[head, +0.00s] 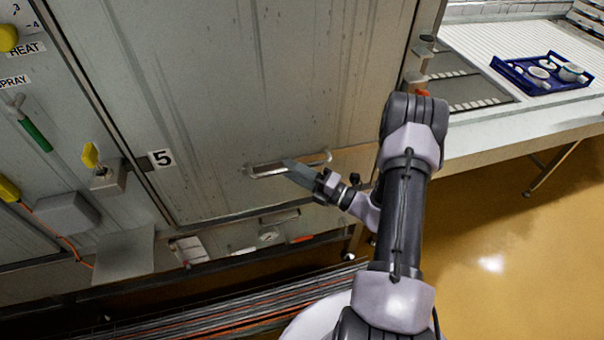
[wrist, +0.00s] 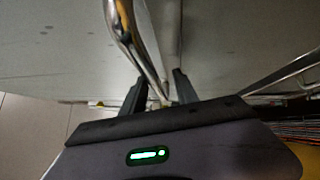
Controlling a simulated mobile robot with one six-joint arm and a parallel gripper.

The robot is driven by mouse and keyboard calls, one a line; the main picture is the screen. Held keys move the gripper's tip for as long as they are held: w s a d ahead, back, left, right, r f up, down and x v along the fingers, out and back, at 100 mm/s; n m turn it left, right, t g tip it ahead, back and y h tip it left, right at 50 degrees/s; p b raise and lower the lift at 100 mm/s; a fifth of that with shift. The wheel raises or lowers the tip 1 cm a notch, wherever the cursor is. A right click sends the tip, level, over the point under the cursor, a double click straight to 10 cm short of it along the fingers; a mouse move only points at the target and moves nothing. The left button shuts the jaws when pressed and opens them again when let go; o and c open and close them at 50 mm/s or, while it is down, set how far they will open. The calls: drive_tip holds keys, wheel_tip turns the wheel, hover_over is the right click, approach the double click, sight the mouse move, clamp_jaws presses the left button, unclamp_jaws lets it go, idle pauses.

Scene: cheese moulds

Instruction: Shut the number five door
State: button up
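The number five door (head: 260,90) is a large grey metal panel filling the upper middle of the head view. A label with a 5 (head: 160,158) is at its lower left. The door looks close to its frame, but I cannot tell whether it is fully shut. A metal bar handle (head: 262,172) runs along its lower part. My gripper (head: 290,166) is at this handle. In the wrist view my gripper (wrist: 158,86) has its two dark fingers apart, with the handle bar (wrist: 143,52) running between them. The bar does not look clamped; contact is unclear.
Left of the door are yellow-handled valves (head: 90,155), a green-handled lever (head: 34,133) and a grey box (head: 67,212). At the right, a counter (head: 530,125) holds a blue tray (head: 515,80) with white items. The yellow floor (head: 500,230) is clear.

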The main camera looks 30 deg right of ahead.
drive_tip(key=p+v, duration=0.1)
drive_tip(key=v, duration=1.6)
drive_tip(key=shift+s+p, duration=0.2)
drive_tip(key=shift+p, duration=0.1)
drive_tip(key=a+r+n+g+y+b, duration=0.1)
drive_tip(key=a+r+n+g+b, duration=0.1)
drive_tip(key=a+r+n+g, duration=0.6)
drive_tip(key=a+r+n+g+y+b, duration=0.1)
drive_tip(key=a+r+n+g+b, duration=0.15)
drive_tip(key=a+n+g, duration=0.7)
drive_tip(key=s+a+r+n+t+h+b, duration=0.1)
drive_tip(key=s+a+r+n+t+h, duration=0.2)
drive_tip(key=n, duration=0.9)
drive_tip(key=s+a+r+n+t+h+b, duration=0.1)
drive_tip(key=s+a+r+n+t+h, duration=0.2)
drive_tip(key=n, duration=0.9)
drive_tip(key=s+a+r+h, duration=0.1)
drive_tip(key=s+a+h, duration=0.1)
drive_tip(key=a+h, duration=0.1)
drive_tip(key=shift+a+r+n+h+b, duration=0.3)
drive_tip(key=shift+a+n+h+b, duration=0.05)
drive_tip(key=shift+h+b, duration=0.05)
